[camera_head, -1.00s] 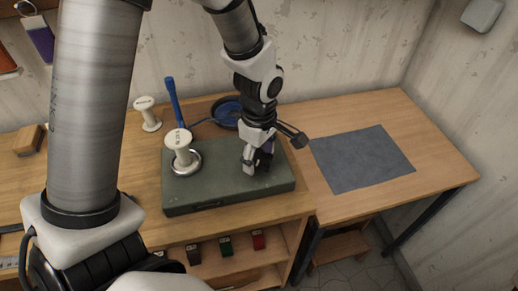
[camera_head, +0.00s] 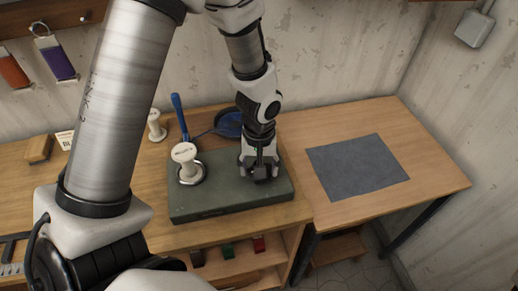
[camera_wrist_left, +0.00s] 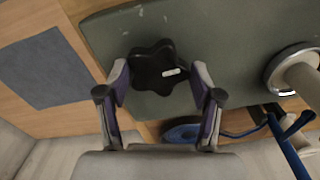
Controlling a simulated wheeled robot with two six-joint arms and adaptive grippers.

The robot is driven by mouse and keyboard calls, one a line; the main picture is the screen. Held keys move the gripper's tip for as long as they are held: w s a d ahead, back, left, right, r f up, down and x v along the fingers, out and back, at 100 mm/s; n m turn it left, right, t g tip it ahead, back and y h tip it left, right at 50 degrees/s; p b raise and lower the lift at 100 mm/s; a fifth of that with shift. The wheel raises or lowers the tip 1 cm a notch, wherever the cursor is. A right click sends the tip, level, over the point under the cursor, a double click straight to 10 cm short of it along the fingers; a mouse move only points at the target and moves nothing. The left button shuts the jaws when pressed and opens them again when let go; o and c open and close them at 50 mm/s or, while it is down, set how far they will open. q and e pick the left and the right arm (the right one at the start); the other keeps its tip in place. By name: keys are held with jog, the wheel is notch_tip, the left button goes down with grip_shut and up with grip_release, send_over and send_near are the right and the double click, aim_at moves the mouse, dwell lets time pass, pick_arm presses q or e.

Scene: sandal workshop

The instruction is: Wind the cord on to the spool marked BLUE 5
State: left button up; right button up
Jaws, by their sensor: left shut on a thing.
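A white spool (camera_head: 185,157) stands upright in a metal ring on the green box (camera_head: 225,203); its top label is too small to read. It also shows at the right edge of the left wrist view (camera_wrist_left: 302,78). My left gripper (camera_head: 260,173) points down at the right part of the box. In the left wrist view its fingers (camera_wrist_left: 160,82) are shut on a black star-shaped knob (camera_wrist_left: 152,66) with a pale mark. A coil of blue cord (camera_head: 230,124) lies behind the box, with a strand running left towards a blue upright post (camera_head: 179,116). My right gripper is out of view.
A second white spool (camera_head: 156,127) stands behind the box. A small card (camera_head: 65,140) and a wooden block (camera_head: 39,149) are at the left. A grey mat (camera_head: 357,167) lies bare on the right table. Coloured blocks (camera_head: 227,250) sit on the shelf below.

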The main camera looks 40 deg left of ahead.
pick_arm(q)
jog(key=m+p, duration=0.2)
jog(key=m, duration=0.3)
jog(key=shift+r+m, duration=0.1)
jog(key=shift+m, duration=0.2)
jog(key=m+p, duration=0.2)
jog(key=m, duration=0.3)
jog(key=shift+p, duration=0.4)
jog(key=m+p, duration=0.1)
jog(key=m, duration=0.3)
jog(key=shift+w+m, duration=0.1)
jog(key=shift+m, duration=0.3)
jog(key=m+p, duration=0.2)
jog(key=m, duration=0.3)
jog(key=shift+m, duration=0.3)
jog(key=m+p, duration=0.1)
jog(key=m, duration=0.4)
jog(key=shift+d, duration=0.1)
jog(key=m, duration=0.5)
jog(key=shift+m, duration=0.4)
jog(key=m, duration=0.5)
jog(key=shift+d+p, duration=0.1)
jog(key=shift+p, duration=0.3)
jog(key=m, duration=0.6)
jog(key=shift+m, duration=0.3)
